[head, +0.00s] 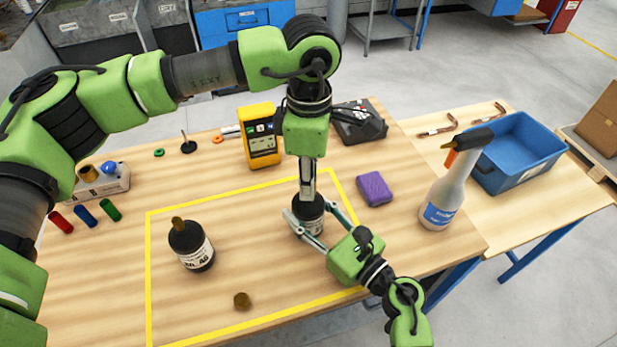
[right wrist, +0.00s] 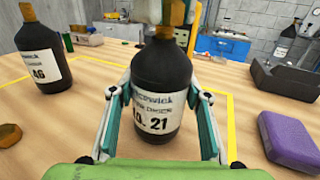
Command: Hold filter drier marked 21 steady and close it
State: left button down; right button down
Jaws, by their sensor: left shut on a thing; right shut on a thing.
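The filter drier marked 21 (right wrist: 158,95) is a black bottle with a white label, upright on the table. In the head view (head: 309,222) it stands inside the yellow outline, its top largely hidden by my left gripper. My right gripper (head: 308,226) is shut around its body from the front right. My left gripper (head: 307,190) points straight down over its top, shut on a brass-coloured cap (right wrist: 172,12) at the neck. The cap's upper part is cut off in the right wrist view, so I cannot tell how it sits.
Another black drier (head: 192,246), its label looking like AG, stands left with a brass top. A loose brass cap (head: 241,300) lies in front. A purple sponge (head: 374,188), spray bottle (head: 440,205), yellow meter (head: 260,140) and blue bin (head: 515,150) stand around.

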pick_arm(q)
jog(key=m, duration=0.3)
jog(key=shift+m, duration=0.4)
pick_arm(e)
jog(key=shift+f, duration=0.1)
pick_arm(q)
jog(key=m, duration=0.3)
jog(key=shift+m, duration=0.4)
jog(key=m, duration=0.3)
jog(key=shift+m, duration=0.4)
jog(key=m, duration=0.4)
jog(key=shift+m, duration=0.4)
jog(key=c, duration=1.8)
grip_release()
jog(key=shift+o, duration=0.2)
notch_tip(320, 180, up, 12)
